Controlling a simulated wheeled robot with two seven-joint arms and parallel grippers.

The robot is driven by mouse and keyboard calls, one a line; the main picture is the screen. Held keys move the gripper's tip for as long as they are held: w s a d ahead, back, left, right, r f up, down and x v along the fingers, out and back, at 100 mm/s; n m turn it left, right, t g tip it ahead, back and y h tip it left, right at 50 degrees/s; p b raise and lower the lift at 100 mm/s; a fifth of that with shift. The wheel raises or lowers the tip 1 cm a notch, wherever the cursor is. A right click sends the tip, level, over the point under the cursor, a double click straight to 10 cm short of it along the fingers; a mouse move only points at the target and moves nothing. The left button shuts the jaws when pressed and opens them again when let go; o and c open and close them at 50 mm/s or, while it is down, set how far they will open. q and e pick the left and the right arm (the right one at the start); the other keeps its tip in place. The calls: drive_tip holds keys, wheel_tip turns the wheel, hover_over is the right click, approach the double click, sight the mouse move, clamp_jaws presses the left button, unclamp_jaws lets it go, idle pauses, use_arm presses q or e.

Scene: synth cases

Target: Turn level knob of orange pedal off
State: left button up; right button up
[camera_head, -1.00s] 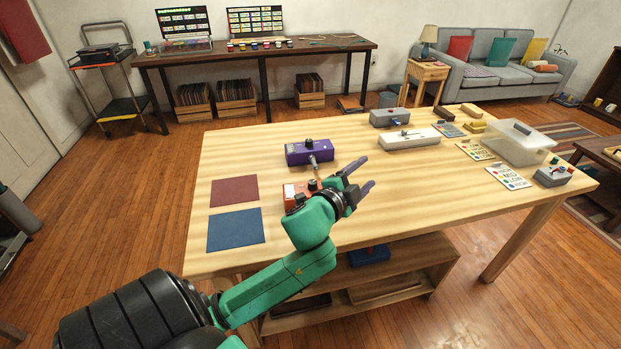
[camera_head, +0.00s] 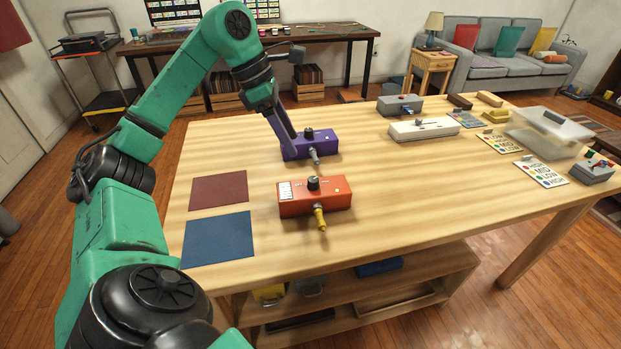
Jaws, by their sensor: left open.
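The orange pedal (camera_head: 333,198) lies on the wooden table, near its front. It has a black knob (camera_head: 313,184) on top, a white label at its left end and a yellow plug (camera_head: 320,218) at its front. The knob's exact setting is too small to read. My left gripper (camera_head: 288,145) is open and points down beside the left end of the purple pedal (camera_head: 325,142), behind the orange pedal. It is apart from the orange pedal's knob. One finger hides much of the other, and I cannot tell whether it touches the purple pedal. My right gripper is out of view.
A maroon mat (camera_head: 219,190) and a blue mat (camera_head: 217,239) lie left of the orange pedal. White (camera_head: 424,130) and grey (camera_head: 399,105) pedals, cards and a clear bin (camera_head: 548,133) stand to the right. The table right of the orange pedal is clear.

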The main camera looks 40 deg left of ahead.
sight(313, 179)
use_arm(q)
drive_tip(key=b+x, duration=0.2)
drive_tip(key=x, duration=0.8)
drive_tip(key=shift+w+d+f+b, duration=0.1)
drive_tip(key=shift+f+b, duration=0.2)
drive_tip(key=shift+f, duration=0.05)
drive_tip(key=shift+w+d+f, duration=0.1)
drive_tip(key=shift+d+f, duration=0.05)
drive_tip(key=shift+f, duration=0.25)
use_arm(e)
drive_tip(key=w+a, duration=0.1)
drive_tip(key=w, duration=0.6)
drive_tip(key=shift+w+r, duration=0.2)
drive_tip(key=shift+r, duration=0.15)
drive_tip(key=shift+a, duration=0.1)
use_arm(q)
clamp_jaws()
